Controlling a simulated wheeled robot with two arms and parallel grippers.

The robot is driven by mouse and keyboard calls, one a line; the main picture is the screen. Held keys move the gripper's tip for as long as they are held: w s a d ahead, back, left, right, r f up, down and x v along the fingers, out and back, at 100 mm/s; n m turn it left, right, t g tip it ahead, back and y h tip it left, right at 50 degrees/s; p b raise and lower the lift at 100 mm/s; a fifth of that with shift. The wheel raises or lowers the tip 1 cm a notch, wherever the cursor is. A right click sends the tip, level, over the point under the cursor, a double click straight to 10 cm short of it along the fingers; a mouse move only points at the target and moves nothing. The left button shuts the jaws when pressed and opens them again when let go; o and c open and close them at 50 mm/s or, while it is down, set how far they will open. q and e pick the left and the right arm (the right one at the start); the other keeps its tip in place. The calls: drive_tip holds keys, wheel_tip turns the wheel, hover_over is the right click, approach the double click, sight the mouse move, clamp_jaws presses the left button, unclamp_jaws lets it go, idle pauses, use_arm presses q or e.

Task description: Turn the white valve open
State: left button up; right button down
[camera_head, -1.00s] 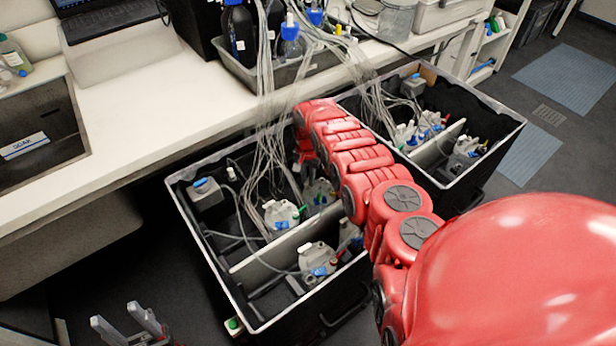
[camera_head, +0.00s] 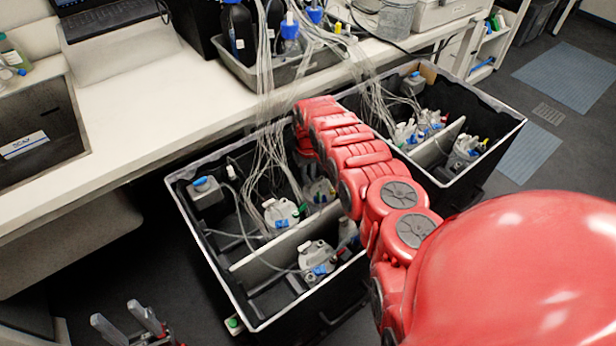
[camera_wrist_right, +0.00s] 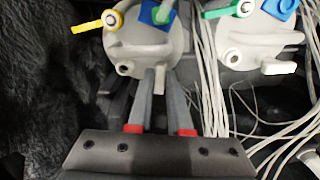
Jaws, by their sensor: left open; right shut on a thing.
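A round grey-white vessel cap (camera_wrist_right: 147,38) fills the upper middle of the right wrist view, with a yellow valve (camera_wrist_right: 90,24) and a blue tag or clip (camera_wrist_right: 157,14) on it. My right gripper (camera_wrist_right: 160,88) is shut on the small white valve (camera_wrist_right: 160,75) at the cap's near edge. The fingers hide part of the valve, so its angle is hard to tell. In the head view my red right arm reaches into the near black box (camera_head: 232,280) and hides this gripper. My left gripper (camera_head: 125,316) is open and empty at the bottom left, outside the box.
A second vessel (camera_wrist_right: 255,42) with a green valve (camera_wrist_right: 221,12) stands right of the held one. A bundle of thin tubes (camera_wrist_right: 212,75) runs between them. Another black box (camera_head: 500,160) stands behind to the right. The white bench (camera_head: 150,110) borders the near box.

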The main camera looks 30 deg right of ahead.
drive_tip(key=shift+n, duration=0.7)
drive_tip(key=c, duration=1.1)
unclamp_jaws()
drive_tip(key=shift+r, duration=0.5)
wheel_tip(320, 180, up, 16)
drive_tip(key=p, duration=0.3)
drive_tip(key=shift+r+p, duration=0.25)
drive_tip(key=shift+p, duration=0.05)
